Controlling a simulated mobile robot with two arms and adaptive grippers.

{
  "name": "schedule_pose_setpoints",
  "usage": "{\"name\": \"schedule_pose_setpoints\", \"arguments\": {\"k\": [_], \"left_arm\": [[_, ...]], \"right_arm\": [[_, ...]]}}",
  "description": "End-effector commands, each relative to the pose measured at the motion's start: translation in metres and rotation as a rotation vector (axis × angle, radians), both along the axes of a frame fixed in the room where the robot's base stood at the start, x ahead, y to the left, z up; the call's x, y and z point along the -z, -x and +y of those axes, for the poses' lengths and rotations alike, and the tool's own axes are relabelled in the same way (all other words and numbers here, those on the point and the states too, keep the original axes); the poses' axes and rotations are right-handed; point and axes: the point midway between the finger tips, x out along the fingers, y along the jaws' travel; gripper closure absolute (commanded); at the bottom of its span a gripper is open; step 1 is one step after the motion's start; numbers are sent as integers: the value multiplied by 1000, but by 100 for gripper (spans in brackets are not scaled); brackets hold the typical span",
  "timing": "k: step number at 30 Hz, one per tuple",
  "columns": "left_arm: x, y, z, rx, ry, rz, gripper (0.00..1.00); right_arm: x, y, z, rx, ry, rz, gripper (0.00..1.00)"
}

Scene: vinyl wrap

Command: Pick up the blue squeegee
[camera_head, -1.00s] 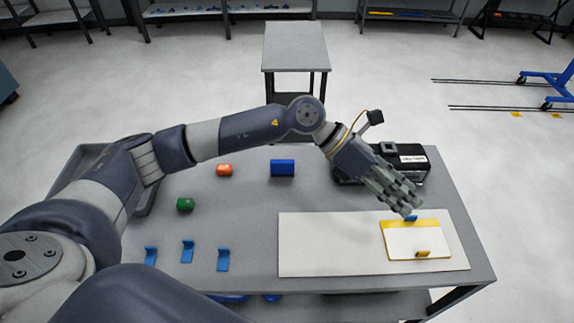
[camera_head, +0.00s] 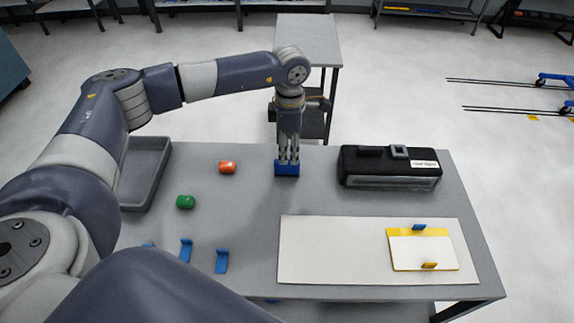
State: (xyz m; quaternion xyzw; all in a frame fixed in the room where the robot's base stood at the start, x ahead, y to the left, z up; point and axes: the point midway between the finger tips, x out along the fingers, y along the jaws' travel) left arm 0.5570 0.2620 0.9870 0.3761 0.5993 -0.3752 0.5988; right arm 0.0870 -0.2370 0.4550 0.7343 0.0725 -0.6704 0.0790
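The blue squeegee (camera_head: 287,170), a small dark blue block, lies on the grey table near its back edge in the head view. My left gripper (camera_head: 289,158) points straight down over it. The fingertips are at the block's top edge and overlap it in this view. I cannot tell whether the fingers touch it or have closed on it. My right gripper is not in view.
A black box (camera_head: 390,182) stands to the right. A white sheet (camera_head: 335,250) with a yellow-edged card (camera_head: 423,250) lies in front. Blue brackets (camera_head: 221,262) and a grey tray (camera_head: 143,175) are at left.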

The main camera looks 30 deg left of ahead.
Motion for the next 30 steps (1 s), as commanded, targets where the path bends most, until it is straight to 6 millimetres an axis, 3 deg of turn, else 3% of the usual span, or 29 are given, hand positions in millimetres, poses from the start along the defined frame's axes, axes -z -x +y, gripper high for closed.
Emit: {"name": "schedule_pose_setpoints", "arguments": {"k": [12, 21, 26, 30], "left_arm": [[46, 5, -3, 0, 0, 3, 60], [53, 4, -4, 1, 1, 0, 60], [53, 4, -4, 1, 1, 0, 96], [53, 4, -3, 1, 2, 1, 100]], "right_arm": [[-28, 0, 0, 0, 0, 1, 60], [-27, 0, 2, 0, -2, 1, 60], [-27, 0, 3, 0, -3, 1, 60], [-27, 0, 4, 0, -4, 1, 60]]}}
